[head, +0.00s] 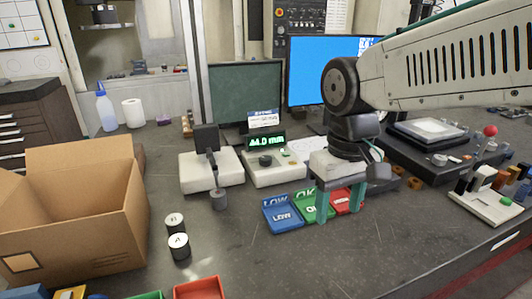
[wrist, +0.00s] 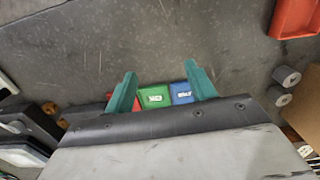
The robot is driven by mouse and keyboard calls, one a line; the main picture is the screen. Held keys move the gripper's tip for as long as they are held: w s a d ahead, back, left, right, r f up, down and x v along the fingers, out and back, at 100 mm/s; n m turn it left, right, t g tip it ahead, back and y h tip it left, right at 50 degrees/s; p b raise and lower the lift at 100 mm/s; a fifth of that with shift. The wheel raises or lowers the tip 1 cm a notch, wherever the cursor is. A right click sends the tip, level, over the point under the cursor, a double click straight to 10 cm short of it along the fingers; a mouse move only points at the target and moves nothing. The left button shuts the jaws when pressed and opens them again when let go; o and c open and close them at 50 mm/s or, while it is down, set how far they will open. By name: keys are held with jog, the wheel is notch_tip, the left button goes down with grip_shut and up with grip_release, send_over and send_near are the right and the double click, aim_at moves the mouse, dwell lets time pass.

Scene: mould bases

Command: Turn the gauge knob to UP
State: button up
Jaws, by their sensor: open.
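The gauge readout box (head: 275,166) stands mid-table in the head view, with a green display reading what looks like 44.0 mm. Its dark round knob (head: 265,160) sits on the front face below the display. Markings around the knob are too small to read, so I cannot tell its setting. My gripper (head: 339,207) points down to the right of and nearer than the box, above the small trays, its teal fingers apart and empty. The open fingers also show in the wrist view (wrist: 161,72). I cannot make out the knob in the wrist view.
Blue LOW (head: 283,216), green OK (head: 306,203) and red (head: 347,202) trays lie below my gripper. A gauge stand (head: 211,170) is left of the readout box. A monitor (head: 246,95) stands behind.

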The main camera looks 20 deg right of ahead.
jog(key=w+n, duration=0.3)
jog(key=w, duration=0.9)
jog(key=n, duration=0.8)
send_over(265, 158)
jog(key=s, duration=0.2)
jog(key=shift+d+f, duration=0.1)
jog(key=shift+f, duration=0.35)
jog(key=shift+w+r+n, duration=1)
jog(key=shift+w+r, duration=0.05)
jog(key=shift+r, duration=0.15)
jog(key=shift+f+n, duration=0.2)
jog(key=shift+n, duration=0.3)
notch_tip(265, 158, down, 8)
jog(key=shift+r, duration=0.2)
jog(key=c, duration=1)
